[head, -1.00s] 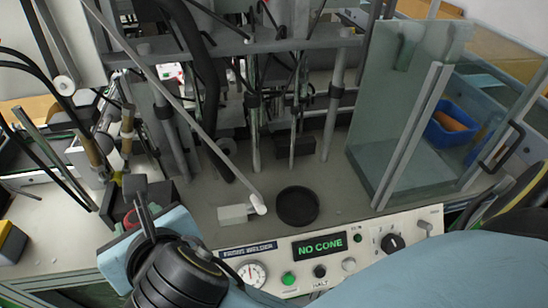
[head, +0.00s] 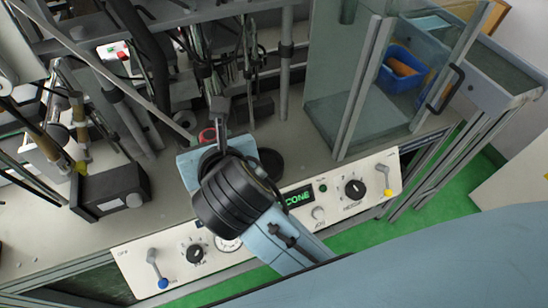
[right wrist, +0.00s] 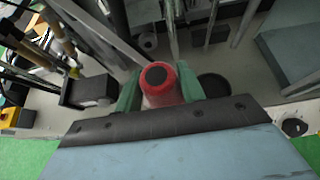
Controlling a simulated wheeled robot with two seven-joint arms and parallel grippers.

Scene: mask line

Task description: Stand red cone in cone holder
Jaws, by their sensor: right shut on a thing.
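The red cone (right wrist: 165,92) shows in the right wrist view with a dark round end facing the camera. It sits between the two green fingers of my right gripper (right wrist: 160,88), which is shut on it. In the head view only a bit of the red cone (head: 207,134) shows past the gripper (head: 213,124); the rest is hidden. The cone holder, a black round dish (head: 271,164), lies on the bench just right of the gripper, partly covered by my wrist. In the right wrist view the dish (right wrist: 214,87) is right of the cone, apart from it. My left gripper is out of view.
A front control panel (head: 335,199) has knobs and a green display ending in "CONE". A glass guard (head: 345,75) stands at the right, with a blue bin (head: 402,72) behind it. Metal posts and hoses crowd the back. A black block (head: 112,192) sits at the left.

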